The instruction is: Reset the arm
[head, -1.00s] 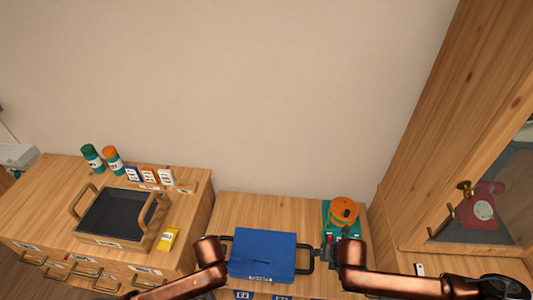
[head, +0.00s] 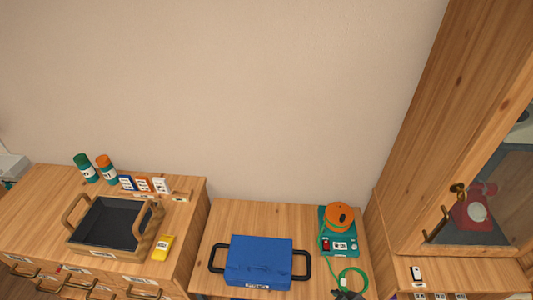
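Neither of my arms shows clearly in the head view, and I see no gripper that I can make out for certain. The blue case (head: 258,260) lies flat on the middle wooden table (head: 270,212), with a black handle loop on its left and another on its right. Nothing is holding it. A small dark shape (head: 347,294) sits at the bottom edge by the green cable (head: 352,272); I cannot tell what it is.
A green device (head: 328,216) with an orange round top (head: 340,214) stands right of the case. The left cabinet holds a black-lined wooden tray (head: 76,241), two bottles, small cards and a yellow packet (head: 162,248). A red dial phone (head: 474,207) is behind glass at right.

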